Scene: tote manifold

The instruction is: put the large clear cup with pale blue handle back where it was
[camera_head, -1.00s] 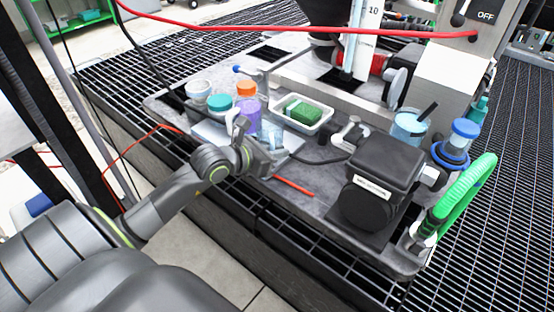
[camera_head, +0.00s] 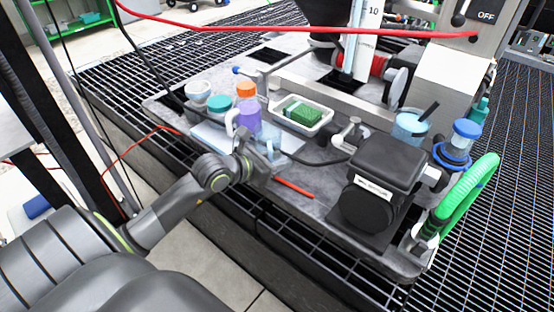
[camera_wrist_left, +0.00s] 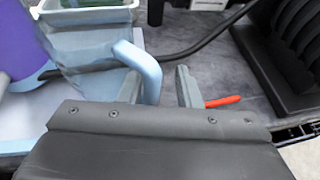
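The large clear cup (camera_head: 268,145) with a pale blue handle is at the front of the pale mat, hard to make out in the head view. In the left wrist view its see-through body is at upper left, and its pale blue handle (camera_wrist_left: 152,75) stands out toward the right. My left gripper (camera_head: 262,160) is at the cup's front side. My right gripper is out of view.
Behind the cup stand a purple bottle with an orange cap (camera_head: 247,112), a teal-lidded jar (camera_head: 219,105) and a white tray (camera_head: 322,122) with a green block. A red pen (camera_head: 294,187) lies to the right. A black boxy device (camera_head: 380,180) stands further right.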

